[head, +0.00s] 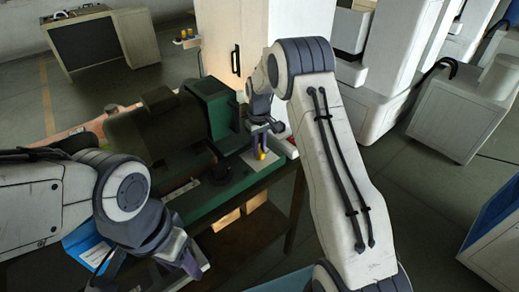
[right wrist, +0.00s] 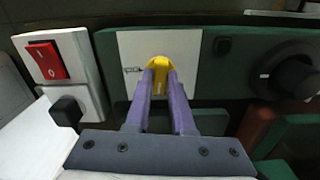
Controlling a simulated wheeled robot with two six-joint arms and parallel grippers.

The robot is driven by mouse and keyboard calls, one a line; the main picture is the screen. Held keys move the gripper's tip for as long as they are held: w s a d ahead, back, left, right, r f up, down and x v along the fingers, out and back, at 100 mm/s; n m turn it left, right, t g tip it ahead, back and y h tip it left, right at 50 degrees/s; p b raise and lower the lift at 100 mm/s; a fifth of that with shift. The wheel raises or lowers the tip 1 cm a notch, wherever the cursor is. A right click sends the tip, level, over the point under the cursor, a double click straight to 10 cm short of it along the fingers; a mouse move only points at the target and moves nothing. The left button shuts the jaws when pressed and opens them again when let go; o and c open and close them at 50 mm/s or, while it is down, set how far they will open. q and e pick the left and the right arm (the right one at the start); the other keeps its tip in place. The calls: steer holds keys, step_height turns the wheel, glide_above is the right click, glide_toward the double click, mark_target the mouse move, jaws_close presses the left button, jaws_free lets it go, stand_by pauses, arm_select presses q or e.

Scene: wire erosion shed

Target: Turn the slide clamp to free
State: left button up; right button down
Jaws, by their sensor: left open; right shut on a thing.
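The slide clamp appears to be the yellow lever (right wrist: 161,64) on a white plate (right wrist: 130,50) in the right wrist view. A small mark is on the plate left of it, too small to read. My right gripper (right wrist: 160,88) has its purple fingers shut on the lever; they hide its lower part. In the head view, my right gripper (head: 262,149) is at the front of the green machine (head: 236,183), with a bit of yellow (head: 262,156) at its tips. My left gripper (head: 192,262) is open and empty, low in front of the machine, apart from the clamp.
In the right wrist view, a red rocker switch (right wrist: 46,62) and a black knob (right wrist: 66,111) are left of the plate. A dark round knob (right wrist: 296,77) is at right. In the head view, a blue box (head: 88,246) lies by my left arm.

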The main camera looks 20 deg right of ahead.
steer(key=shift+w+n, duration=0.1)
steer(key=shift+n, duration=0.5)
steer(key=shift+r, duration=0.1)
steer(key=c, duration=0.8)
jaws_free()
steer(key=shift+r, duration=0.25)
step_height(320, 180, up, 10)
steer(key=b, duration=0.3)
steer(key=shift+f, duration=0.1)
